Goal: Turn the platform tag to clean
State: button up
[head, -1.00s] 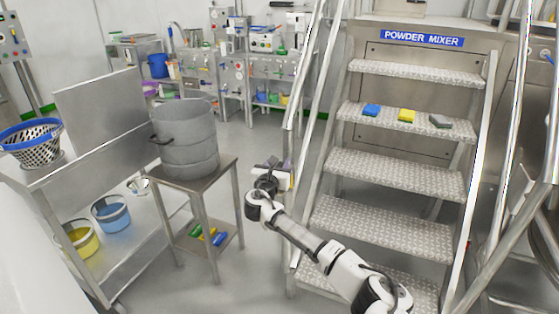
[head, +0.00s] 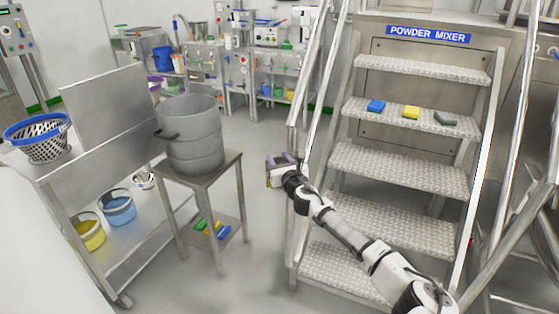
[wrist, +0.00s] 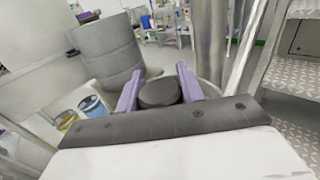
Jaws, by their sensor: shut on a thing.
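I cannot make out the platform tag in either view. The stepped platform, with a blue POWDER MIXER sign (head: 428,35), stands on the right in the head view. My gripper (head: 276,167) is between the small table and the left handrail of the steps. In the wrist view my gripper (wrist: 159,77) has its purple fingers on either side of a dark round object (wrist: 160,93) and is shut on it. What this object is I cannot tell; its underside is hidden. In the head view, a pale piece with some yellow shows at the gripper, too small to identify.
A large grey pot (head: 192,138) stands on the small table (head: 222,165), left of my gripper. Blue, yellow and grey blocks lie on a step (head: 355,112). The handrail (head: 318,95) is close on the right. A bench with buckets (head: 117,208) is at left.

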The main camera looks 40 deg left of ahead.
dwell(0.4)
jog(key=o, duration=1)
jog(key=b+v, duration=0.1)
jog(key=v, duration=1.2)
jog(key=shift+s+d, duration=0.15)
jog(key=shift+d, duration=0.2)
